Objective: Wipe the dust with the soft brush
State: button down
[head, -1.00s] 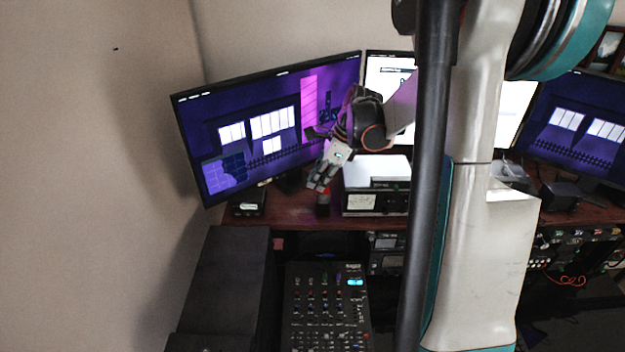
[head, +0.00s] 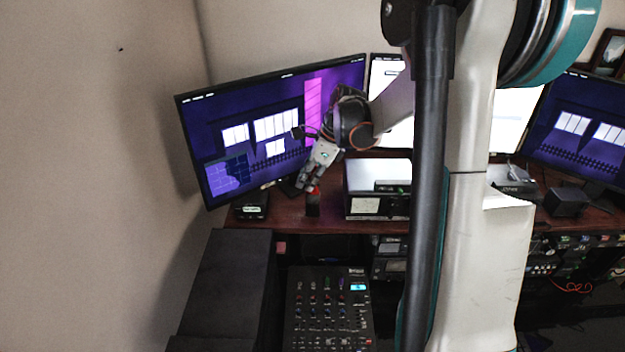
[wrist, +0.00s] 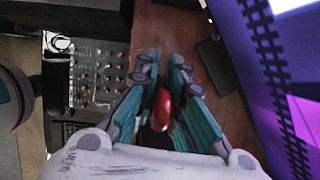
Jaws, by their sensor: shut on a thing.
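My gripper (head: 306,184) is above the front edge of the wooden desk (head: 282,214), left of the silver-topped box. It is shut on the soft brush (head: 313,203), seen as a red handle with a dark lower part pointing down. In the wrist view, the brush's red rounded handle (wrist: 162,108) sits between the teal fingers of my gripper (wrist: 163,75). The brush's far end is hidden there. I cannot tell whether the bristles touch the desk. Dust cannot be made out clearly.
The silver-topped box (head: 378,190) stands just right of the brush. A large tilted monitor (head: 285,125) is close behind my gripper. A small black box (head: 251,206) sits at the desk's left. A mixer with knobs (head: 330,310) lies lower in front.

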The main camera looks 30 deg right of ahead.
jog(key=shift+w+a+b, duration=0.6)
jog(key=shift+w+a, duration=1.55)
jog(key=shift+a, duration=0.9)
jog(key=s+d+b, duration=0.1)
jog(key=s+d, duration=0.4)
jog(key=d, duration=0.5)
jog(key=shift+s, duration=0.35)
notch_tip(320, 180, up, 6)
jog(key=p, duration=0.3)
notch_tip(320, 180, up, 3)
jog(key=shift+r+p, duration=0.1)
jog(key=shift+p, duration=0.75)
jog(key=shift+w, duration=0.1)
